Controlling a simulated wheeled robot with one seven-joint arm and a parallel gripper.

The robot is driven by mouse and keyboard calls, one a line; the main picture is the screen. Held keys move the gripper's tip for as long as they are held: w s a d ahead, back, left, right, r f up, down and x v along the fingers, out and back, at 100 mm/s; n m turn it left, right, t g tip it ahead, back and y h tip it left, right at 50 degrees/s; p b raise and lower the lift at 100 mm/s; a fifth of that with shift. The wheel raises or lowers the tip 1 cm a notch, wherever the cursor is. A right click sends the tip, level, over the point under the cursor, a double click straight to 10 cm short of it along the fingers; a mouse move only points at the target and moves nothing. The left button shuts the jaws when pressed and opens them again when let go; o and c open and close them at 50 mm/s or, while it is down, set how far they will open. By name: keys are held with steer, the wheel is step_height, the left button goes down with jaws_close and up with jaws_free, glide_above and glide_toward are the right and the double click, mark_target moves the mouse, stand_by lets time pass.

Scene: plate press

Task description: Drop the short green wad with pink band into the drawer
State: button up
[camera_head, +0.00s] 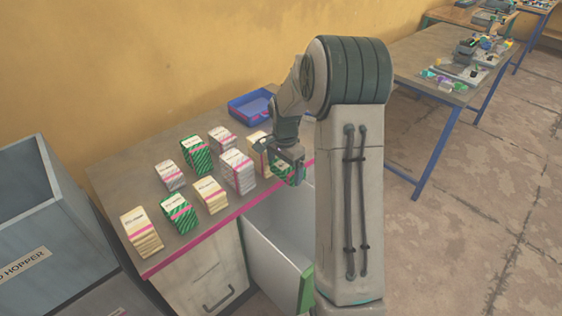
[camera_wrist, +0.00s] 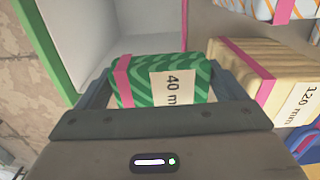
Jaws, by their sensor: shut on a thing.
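The short green wad with pink band (camera_wrist: 140,84) is striped green and bears a label reading "40 m", the rest cut off. My gripper (camera_wrist: 165,88) is shut on it, with a jaw at each side. In the head view my gripper (camera_head: 287,158) holds the wad (camera_head: 283,172) by the right front edge of the table. The open drawer (camera_head: 275,240) is pulled out below the table front, with a pale inside and a green-edged front. In the wrist view the drawer's inside (camera_wrist: 110,30) shows beyond the wad. The wad hides part of the view beneath it.
On the table (camera_head: 150,205) stand several banded wads, among them a cream one (camera_head: 141,232), a green one (camera_head: 179,212) and a white one (camera_head: 237,170). A cream wad (camera_wrist: 245,75) marked "120 mm" is close beside my gripper. A blue tray (camera_head: 250,106) lies behind. A hopper (camera_head: 45,220) stands left.

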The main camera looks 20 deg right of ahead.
mark_target(285, 182)
steer(key=shift+s+f+b, duration=0.15)
steer(key=shift+f+b, duration=1.55)
steer(key=shift+f, duration=1.15)
steer(key=o, duration=0.7)
step_height(285, 182, up, 14)
steer(key=shift+f, duration=0.1)
